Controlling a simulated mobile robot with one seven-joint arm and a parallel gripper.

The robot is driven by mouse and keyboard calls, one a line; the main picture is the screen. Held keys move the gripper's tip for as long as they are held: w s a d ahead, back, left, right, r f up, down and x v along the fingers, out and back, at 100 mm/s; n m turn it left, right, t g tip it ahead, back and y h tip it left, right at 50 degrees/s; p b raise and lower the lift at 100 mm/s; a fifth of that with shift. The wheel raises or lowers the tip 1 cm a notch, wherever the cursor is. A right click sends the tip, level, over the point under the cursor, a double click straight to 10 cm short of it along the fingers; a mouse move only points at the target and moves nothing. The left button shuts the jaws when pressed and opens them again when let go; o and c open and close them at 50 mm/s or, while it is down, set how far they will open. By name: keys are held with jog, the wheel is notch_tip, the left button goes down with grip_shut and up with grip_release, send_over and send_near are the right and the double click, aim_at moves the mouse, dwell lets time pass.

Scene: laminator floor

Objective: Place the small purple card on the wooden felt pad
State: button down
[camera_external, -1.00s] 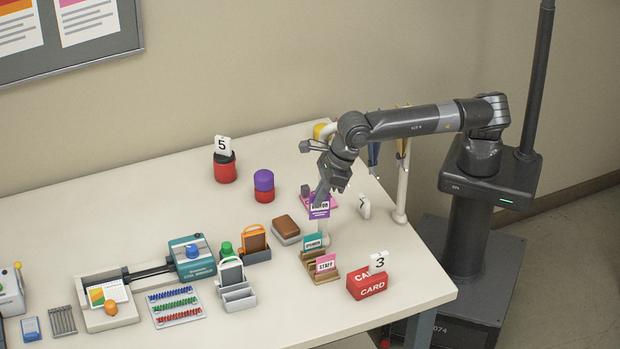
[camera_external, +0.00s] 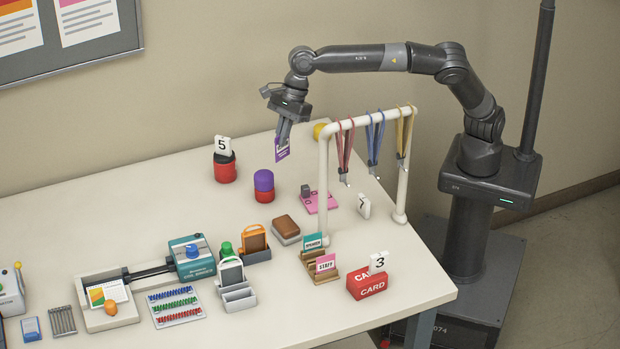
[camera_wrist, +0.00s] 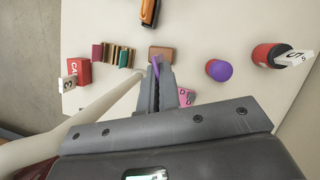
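The small purple card (camera_external: 283,152) hangs from my gripper (camera_external: 284,138), which is shut on it high above the back of the table. In the wrist view the card (camera_wrist: 156,66) is a thin purple sliver at the tips of my gripper (camera_wrist: 157,78). The wooden felt pad (camera_external: 285,226) is a brown block on a pale base, lying on the table below and in front of my gripper. In the wrist view the pad (camera_wrist: 162,53) shows just beyond the fingertips, its top bare.
A white rack with lanyards (camera_external: 323,185) stands right of the pad. A purple-and-red cylinder (camera_external: 264,186), an orange-framed holder (camera_external: 255,238), wooden card stands (camera_external: 322,274) and a pink board (camera_external: 320,202) are around it. The table's back left is clear.

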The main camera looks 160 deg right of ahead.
jog(key=s+d+f+n+y, duration=0.1)
jog(key=s+d+f+n, duration=0.2)
jog(key=s+f, duration=0.55)
send_over(286, 223)
notch_tip(286, 223, down, 8)
jog(key=shift+w+f+n, duration=0.1)
jog(key=shift+f+n, duration=0.3)
jog(key=shift+f, duration=1.4)
jog(key=shift+f, duration=0.15)
jog(key=c, duration=1.7)
grip_release()
jog(key=v, duration=1.2)
jog(key=shift+d, duration=0.15)
